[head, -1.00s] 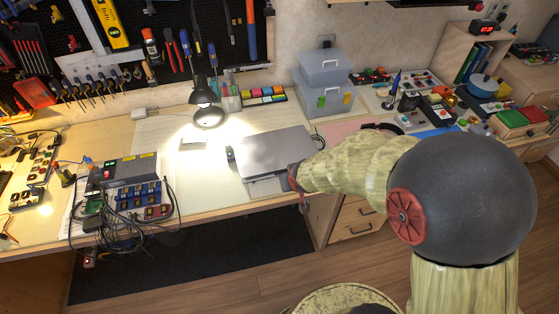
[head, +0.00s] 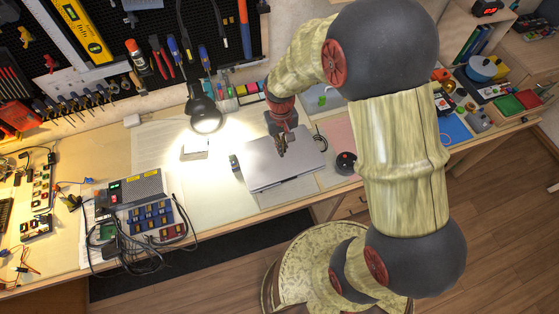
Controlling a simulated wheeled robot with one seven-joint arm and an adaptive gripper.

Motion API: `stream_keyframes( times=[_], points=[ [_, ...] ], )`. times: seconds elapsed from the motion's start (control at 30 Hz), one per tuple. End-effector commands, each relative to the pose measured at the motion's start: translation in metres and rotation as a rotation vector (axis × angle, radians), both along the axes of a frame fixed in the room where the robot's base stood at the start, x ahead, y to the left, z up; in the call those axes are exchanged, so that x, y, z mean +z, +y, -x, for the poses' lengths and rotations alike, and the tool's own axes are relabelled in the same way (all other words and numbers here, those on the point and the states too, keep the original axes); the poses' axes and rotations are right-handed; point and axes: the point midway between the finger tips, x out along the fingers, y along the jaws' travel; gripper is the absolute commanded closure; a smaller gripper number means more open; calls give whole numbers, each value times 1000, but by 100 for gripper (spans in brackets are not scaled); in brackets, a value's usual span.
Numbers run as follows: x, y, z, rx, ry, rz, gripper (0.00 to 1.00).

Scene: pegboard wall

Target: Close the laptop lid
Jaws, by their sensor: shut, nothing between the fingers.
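The silver laptop (head: 268,172) sits on the workbench right of the lamp. Its lid lies flat or nearly flat over the base, and a thin lighter strip shows along the front edge. I cannot tell whether a small gap is left there. The keyboard is hidden under the lid. My gripper (head: 282,153) is shut and empty, pointing down over the upper middle of the lid. I cannot tell whether the fingertips touch it. My arm reaches in from the right and covers part of the area behind the laptop.
A lit desk lamp (head: 207,118) stands left behind the laptop. A small dark green item (head: 235,166) is close to its left edge. A grey device with cables (head: 138,190) lies farther left. A round dark object (head: 346,162) is to the right.

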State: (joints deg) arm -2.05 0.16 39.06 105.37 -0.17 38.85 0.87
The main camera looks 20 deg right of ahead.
Motion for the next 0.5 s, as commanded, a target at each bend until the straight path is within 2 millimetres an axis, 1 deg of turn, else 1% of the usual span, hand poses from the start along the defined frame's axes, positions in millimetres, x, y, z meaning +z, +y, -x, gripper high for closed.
stream_keyframes(
  times=[0.1, 0.17, 0.27, 0.5],
  points=[
    [-2, 0, 8, 13, 29, -1, 100],
    [-5, 0, 9, 21, 33, -1, 100],
    [-16, 0, 10, 22, 32, -2, 100],
    [-62, 0, 14, 21, 33, -1, 100]
  ],
)
